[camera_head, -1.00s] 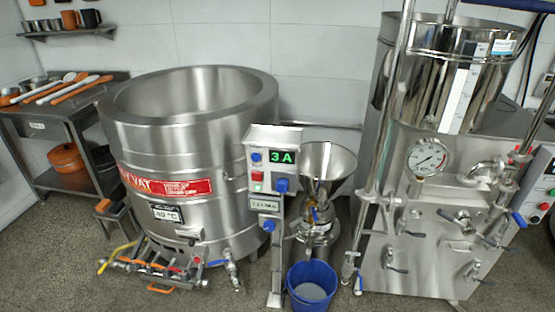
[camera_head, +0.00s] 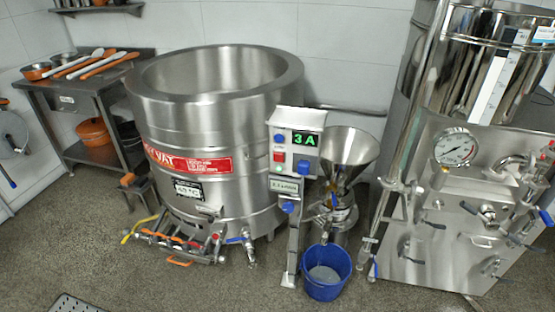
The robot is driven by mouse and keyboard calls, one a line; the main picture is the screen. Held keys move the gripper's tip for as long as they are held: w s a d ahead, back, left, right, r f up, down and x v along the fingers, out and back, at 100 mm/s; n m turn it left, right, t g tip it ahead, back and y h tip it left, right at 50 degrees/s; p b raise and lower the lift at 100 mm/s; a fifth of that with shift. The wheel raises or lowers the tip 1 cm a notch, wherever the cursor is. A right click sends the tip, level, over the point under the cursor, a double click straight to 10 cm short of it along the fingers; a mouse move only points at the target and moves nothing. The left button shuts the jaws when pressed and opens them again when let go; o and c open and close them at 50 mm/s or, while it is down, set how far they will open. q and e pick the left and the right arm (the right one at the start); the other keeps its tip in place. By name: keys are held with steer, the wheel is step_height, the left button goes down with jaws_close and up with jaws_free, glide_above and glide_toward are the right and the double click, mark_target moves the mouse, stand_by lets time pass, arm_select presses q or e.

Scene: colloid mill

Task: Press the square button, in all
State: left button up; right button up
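The control box (camera_head: 301,119) stands on a steel post between the big vat and the funnel. Left of and below the display are a blue knob (camera_head: 278,138), a small red button (camera_head: 279,156) that looks square, and a small pale button (camera_head: 278,169). A larger blue part (camera_head: 303,166) sticks out at the right. The buttons are too small to tell whether any is pressed in. Neither of my grippers is in view, and nothing touches the box.
The steel vat (camera_head: 214,120) stands left of the box, with valves and pipes low in front. The funnel (camera_head: 346,150) and a blue bucket (camera_head: 327,284) are close on the right. A large steel machine (camera_head: 440,225) fills the right side. The floor (camera_head: 180,288) in front is open.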

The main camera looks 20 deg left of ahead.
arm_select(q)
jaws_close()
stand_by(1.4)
